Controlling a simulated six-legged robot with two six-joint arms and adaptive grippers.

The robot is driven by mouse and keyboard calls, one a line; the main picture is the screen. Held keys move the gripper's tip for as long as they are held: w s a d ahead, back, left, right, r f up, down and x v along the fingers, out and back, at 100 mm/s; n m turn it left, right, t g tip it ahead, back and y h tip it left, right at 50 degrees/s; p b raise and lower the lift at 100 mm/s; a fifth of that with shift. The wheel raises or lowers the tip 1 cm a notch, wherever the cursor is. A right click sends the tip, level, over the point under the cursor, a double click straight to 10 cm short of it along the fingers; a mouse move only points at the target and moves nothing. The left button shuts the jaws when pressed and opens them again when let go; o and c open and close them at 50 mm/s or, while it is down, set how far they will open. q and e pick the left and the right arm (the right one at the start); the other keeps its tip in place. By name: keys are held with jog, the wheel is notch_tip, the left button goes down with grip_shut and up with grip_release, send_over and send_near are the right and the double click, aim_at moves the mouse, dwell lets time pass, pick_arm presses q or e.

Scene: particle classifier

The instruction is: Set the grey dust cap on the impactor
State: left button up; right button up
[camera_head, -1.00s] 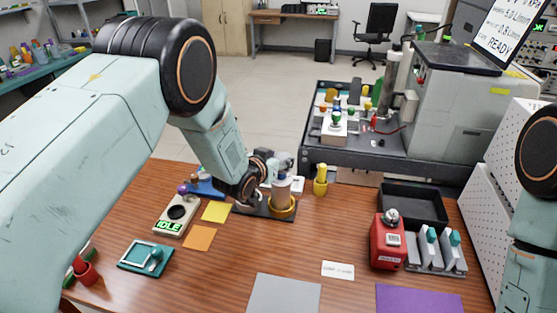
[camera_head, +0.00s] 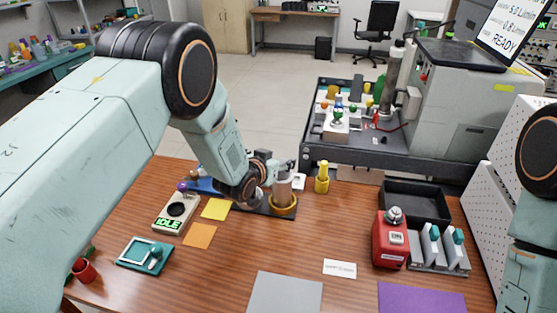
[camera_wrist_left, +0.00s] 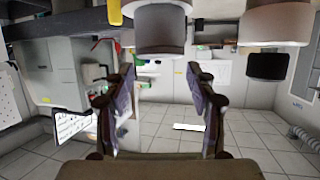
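A brownish-grey cylinder (camera_head: 284,190) stands upright in a yellow ring (camera_head: 283,209) on a dark base at the back of the table. I cannot tell whether its upper part is the grey dust cap or part of the impactor. My left gripper (camera_head: 286,164) is just behind and above it, partly hidden by its own wrist. In the left wrist view, the left fingers (camera_wrist_left: 163,105) are apart with nothing between them. A grey stepped cylinder (camera_wrist_left: 160,30) and a brownish cylinder (camera_wrist_left: 284,22) show beyond the fingertips at the top. My right gripper is out of view.
A yellow post (camera_head: 321,178) stands close right of the ring. A red device (camera_head: 389,242), a black tray (camera_head: 415,203) and a grey rack (camera_head: 438,252) stand at the right. An IDLE box (camera_head: 176,212) is at the left.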

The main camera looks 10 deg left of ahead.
pick_arm(q)
jog(key=shift+o, duration=1.1)
jog(key=shift+s+d+r, duration=0.1)
jog(key=shift+s+r, duration=0.05)
